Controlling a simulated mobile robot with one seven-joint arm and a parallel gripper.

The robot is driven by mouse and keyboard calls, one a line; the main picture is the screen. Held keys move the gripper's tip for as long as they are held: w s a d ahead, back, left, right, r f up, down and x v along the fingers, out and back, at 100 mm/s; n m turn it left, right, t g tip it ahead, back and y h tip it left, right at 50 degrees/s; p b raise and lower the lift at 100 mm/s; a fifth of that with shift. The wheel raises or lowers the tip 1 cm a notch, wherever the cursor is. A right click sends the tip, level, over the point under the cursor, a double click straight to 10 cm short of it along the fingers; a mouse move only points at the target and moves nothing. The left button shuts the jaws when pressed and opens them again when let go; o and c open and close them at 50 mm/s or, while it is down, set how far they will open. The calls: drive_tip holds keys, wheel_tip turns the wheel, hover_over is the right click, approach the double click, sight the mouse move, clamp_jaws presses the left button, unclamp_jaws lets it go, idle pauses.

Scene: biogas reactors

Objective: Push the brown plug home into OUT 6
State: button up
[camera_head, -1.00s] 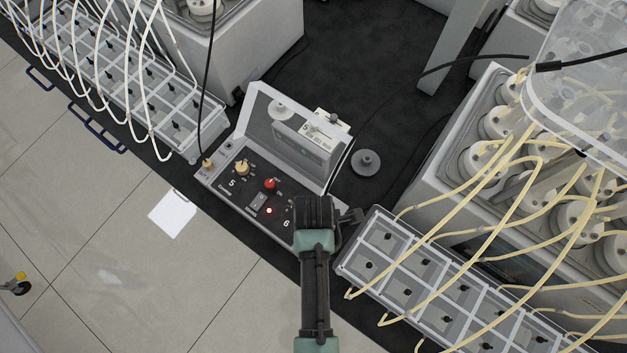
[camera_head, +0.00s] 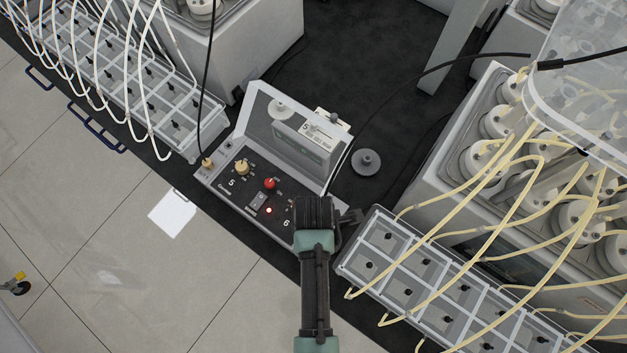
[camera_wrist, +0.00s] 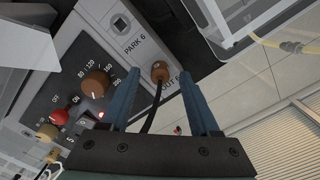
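The brown plug (camera_wrist: 159,69) sits at the OUT 6 place on the control panel (camera_wrist: 66,82) in the wrist view, with a black cable (camera_wrist: 150,110) running from it towards the camera. How deep it sits cannot be told. The OUT 6 label (camera_wrist: 172,82) is partly covered. My gripper (camera_wrist: 160,77) is open, with one blue finger on each side of the plug and a gap to both. In the head view my arm covers the OUT 6 end of the control box (camera_head: 222,180).
A red knob (camera_head: 270,183) and a raised lid (camera_head: 290,135) are on the box. A rack with tubes (camera_head: 430,265) stands close on the right.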

wheel_tip(320, 180, up, 13)
drive_tip(key=b, duration=0.2)
drive_tip(key=w+r+m+t+b, duration=0.4)
drive_tip(key=w+r+m+t, duration=0.7)
drive_tip(key=w+r, duration=1.05)
wheel_tip(320, 180, up, 19)
drive_tip(key=s+m+t+b, duration=0.2)
drive_tip(key=m+t, duration=0.2)
drive_tip(key=t, duration=0.5)
drive_tip(key=s+r+m+t+b, duration=0.1)
drive_tip(key=s+r+m+t, duration=0.1)
drive_tip(key=s+r, duration=0.3)
drive_tip(key=s+r+m+t+b, duration=0.1)
drive_tip(key=s+r+t, duration=0.4)
drive_tip(key=r, duration=0.5)
drive_tip(key=shift+r+m, duration=0.15)
drive_tip(key=shift+m, duration=0.75)
